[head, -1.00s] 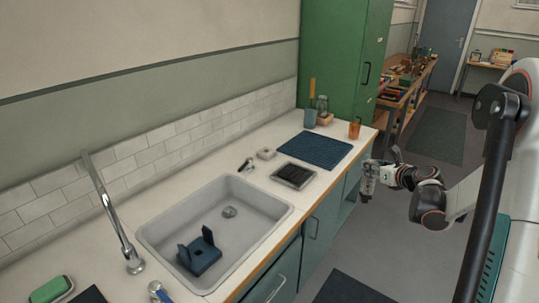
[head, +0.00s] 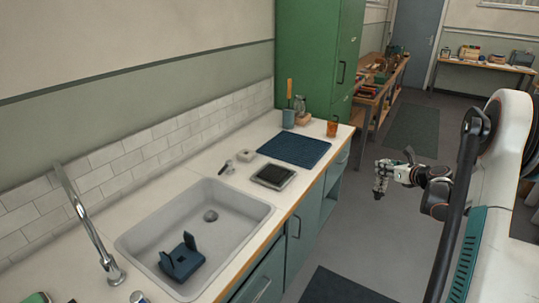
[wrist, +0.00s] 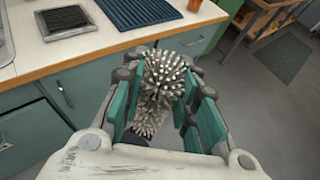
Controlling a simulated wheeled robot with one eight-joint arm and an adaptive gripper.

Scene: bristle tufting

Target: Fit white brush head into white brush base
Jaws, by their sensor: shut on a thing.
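My gripper (wrist: 165,105) is shut on the white brush head (wrist: 164,72), whose pale bristles stick out in tufts between the teal finger pads. A lower clump of bristles shows beneath, nearer the palm. In the head view my gripper (head: 379,190) hangs over the floor, right of the counter and clear of it; the brush head is too small to make out there. A small whitish block (head: 246,155) on the counter behind the dark tray may be the white brush base, but I cannot tell for certain.
The counter (head: 222,178) holds a dark square tray (head: 273,176), a blue ribbed mat (head: 295,149), an orange cup (head: 332,128) and a blue cup (head: 288,118). A sink (head: 205,240) holds a blue part (head: 182,262). Open floor lies right of the cabinets.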

